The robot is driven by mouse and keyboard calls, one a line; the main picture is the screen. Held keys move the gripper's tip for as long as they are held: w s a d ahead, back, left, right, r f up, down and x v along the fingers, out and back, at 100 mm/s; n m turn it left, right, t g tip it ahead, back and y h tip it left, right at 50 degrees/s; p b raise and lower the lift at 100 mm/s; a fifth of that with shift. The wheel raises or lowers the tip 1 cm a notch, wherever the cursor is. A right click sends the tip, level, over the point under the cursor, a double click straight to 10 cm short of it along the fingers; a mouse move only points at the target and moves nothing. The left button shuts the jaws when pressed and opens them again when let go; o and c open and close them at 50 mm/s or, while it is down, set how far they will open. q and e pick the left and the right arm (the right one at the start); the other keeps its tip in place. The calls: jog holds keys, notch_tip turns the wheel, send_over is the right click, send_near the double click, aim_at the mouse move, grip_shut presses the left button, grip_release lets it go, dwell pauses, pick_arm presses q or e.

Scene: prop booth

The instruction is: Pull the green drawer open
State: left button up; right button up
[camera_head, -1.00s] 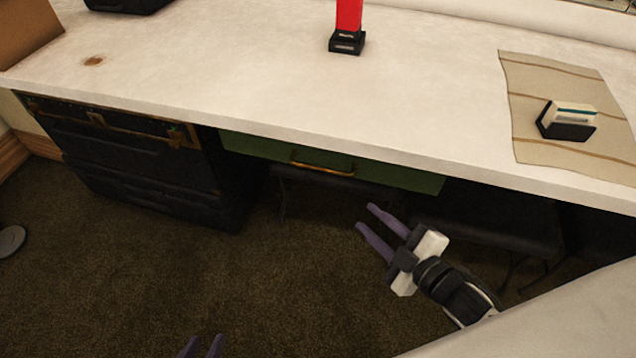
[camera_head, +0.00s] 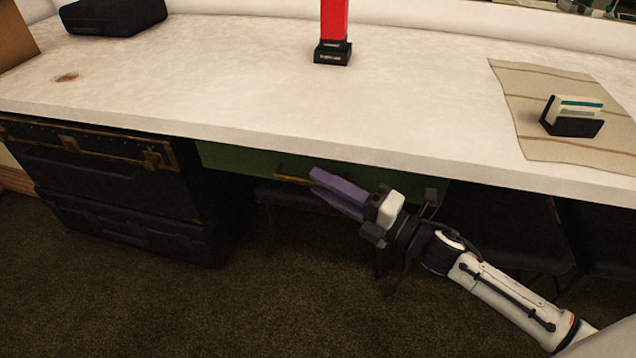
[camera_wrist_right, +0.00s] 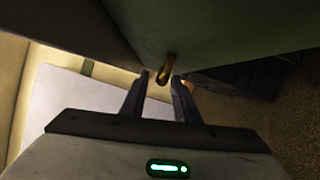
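The green drawer (camera_head: 235,160) sits under the white counter, and its front looks flush with the counter's underside. My right arm hides the right part of its front. The brass handle (camera_head: 292,178) is on the drawer front; its right end is behind my fingertips. My right gripper (camera_head: 314,184) points at the handle from the right, its purple fingers apart. In the right wrist view the handle (camera_wrist_right: 166,70) shows between the tips of the open gripper (camera_wrist_right: 160,78); I cannot tell whether they touch. My left gripper is out of view.
Black trunks (camera_head: 110,175) stand left of the drawer. Dark seats (camera_head: 515,235) are under the counter (camera_head: 210,85). On it are a red object on a black base (camera_head: 333,52), a black case (camera_head: 112,14) and a cloth (camera_head: 520,85) with a card holder (camera_head: 572,122).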

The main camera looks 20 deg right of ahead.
jog(key=shift+w+a, duration=0.3)
jog(key=shift+w, duration=0.2)
jog(key=shift+w+a, duration=0.25)
jog(key=shift+w, duration=0.1)
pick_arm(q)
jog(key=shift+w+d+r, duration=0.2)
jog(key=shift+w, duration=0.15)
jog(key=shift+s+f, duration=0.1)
pick_arm(e)
grip_shut()
